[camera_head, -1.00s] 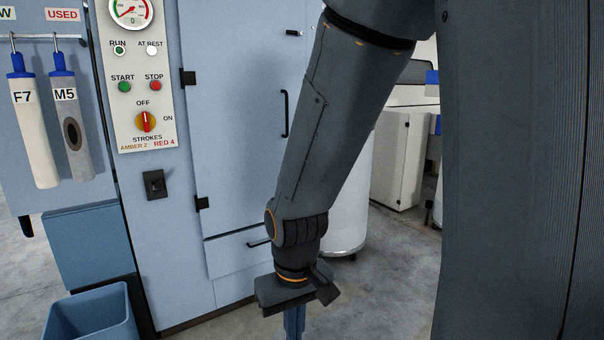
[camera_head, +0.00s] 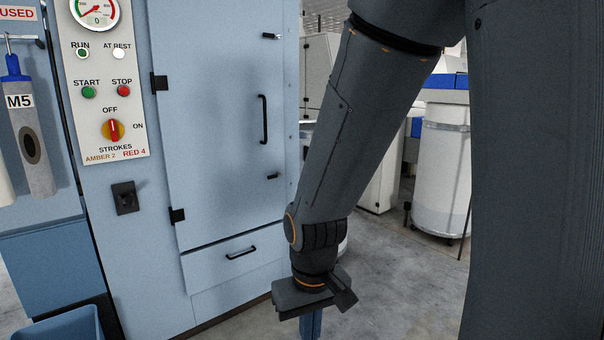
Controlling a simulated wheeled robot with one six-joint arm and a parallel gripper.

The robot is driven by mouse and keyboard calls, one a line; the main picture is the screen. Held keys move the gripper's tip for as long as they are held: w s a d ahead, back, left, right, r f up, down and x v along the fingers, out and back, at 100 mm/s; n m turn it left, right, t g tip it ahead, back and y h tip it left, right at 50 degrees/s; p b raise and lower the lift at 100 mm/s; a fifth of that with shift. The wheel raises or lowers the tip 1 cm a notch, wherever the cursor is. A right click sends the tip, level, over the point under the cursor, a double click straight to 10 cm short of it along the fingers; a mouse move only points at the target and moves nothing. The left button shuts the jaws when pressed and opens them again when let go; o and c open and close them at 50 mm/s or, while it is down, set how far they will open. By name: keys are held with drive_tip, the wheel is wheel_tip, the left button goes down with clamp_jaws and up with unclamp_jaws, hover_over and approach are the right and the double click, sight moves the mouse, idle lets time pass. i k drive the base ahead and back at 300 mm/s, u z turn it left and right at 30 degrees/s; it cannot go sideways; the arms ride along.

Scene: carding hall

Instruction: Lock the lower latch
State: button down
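The lower latch (camera_head: 273,176) is a small dark lever near the right edge of the pale blue cabinet door (camera_head: 215,150), below the black door handle (camera_head: 264,119). It appears to lie roughly level. A similar upper latch (camera_head: 271,36) sits near the door's top right. The door looks closed against the cabinet. My gripper (camera_head: 311,322) hangs low, pointing down, to the right of the cabinet's drawer and below the lower latch, apart from both. A blue part shows under its body, cut off by the picture's bottom edge. Its fingertips are out of view.
A control panel (camera_head: 112,140) with a gauge and buttons is left of the door. A drawer (camera_head: 232,255) with a black handle is below it. A white drum (camera_head: 443,180) stands behind right. Grey floor (camera_head: 400,265) is open right of the cabinet.

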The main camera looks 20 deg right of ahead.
sight(270, 178)
drive_tip(key=z, duration=0.6)
drive_tip(key=i, duration=0.55)
drive_tip(key=z, duration=0.6)
drive_tip(key=i, duration=0.7)
drive_tip(key=u, duration=0.85)
drive_tip(key=i, duration=0.7)
drive_tip(key=u, duration=0.8)
